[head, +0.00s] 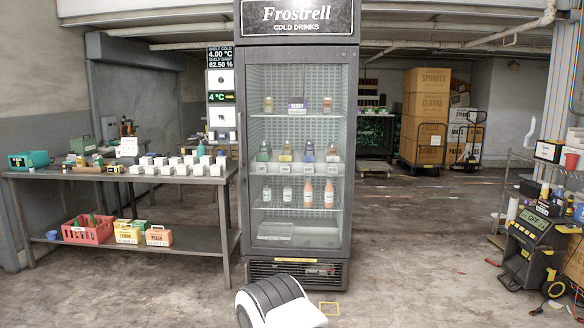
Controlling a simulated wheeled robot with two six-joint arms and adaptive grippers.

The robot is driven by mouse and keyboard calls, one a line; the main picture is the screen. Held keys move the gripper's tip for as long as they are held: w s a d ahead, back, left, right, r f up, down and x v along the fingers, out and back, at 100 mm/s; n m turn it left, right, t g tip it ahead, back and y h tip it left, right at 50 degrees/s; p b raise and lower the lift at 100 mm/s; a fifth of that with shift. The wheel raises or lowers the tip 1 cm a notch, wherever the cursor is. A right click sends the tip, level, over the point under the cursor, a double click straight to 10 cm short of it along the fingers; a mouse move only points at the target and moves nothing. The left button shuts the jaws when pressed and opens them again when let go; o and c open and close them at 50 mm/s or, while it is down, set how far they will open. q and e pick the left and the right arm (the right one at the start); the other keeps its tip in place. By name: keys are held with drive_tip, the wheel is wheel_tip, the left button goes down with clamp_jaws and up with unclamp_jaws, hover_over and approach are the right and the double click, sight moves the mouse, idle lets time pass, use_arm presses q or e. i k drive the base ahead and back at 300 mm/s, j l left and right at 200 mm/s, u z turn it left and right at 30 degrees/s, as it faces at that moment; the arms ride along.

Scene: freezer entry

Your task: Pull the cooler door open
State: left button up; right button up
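The cooler (345,215) is a tall dark grey cabinet in the middle of the head view, with a "Frostrell Cold Drinks" sign (297,17) on top. Its glass door (297,85) faces me and looks shut. Bottles and small jars stand on several shelves behind the glass. The door frame's left side (242,150) is dark, and I cannot clearly make out a handle. Neither of my grippers is in view.
A metal table (105,175) with many small containers and a red basket (88,229) stands close on the cooler's left. A yellow-and-black machine (530,245) and a wire rack are at right. Stacked cartons (425,110) are behind. Floor right of the cooler (425,240) is clear.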

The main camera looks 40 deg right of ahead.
sight(315, 55)
drive_tip(key=i+l+z, duration=0.6)
drive_tip(key=i+z, duration=0.15)
drive_tip(key=i, duration=0.2)
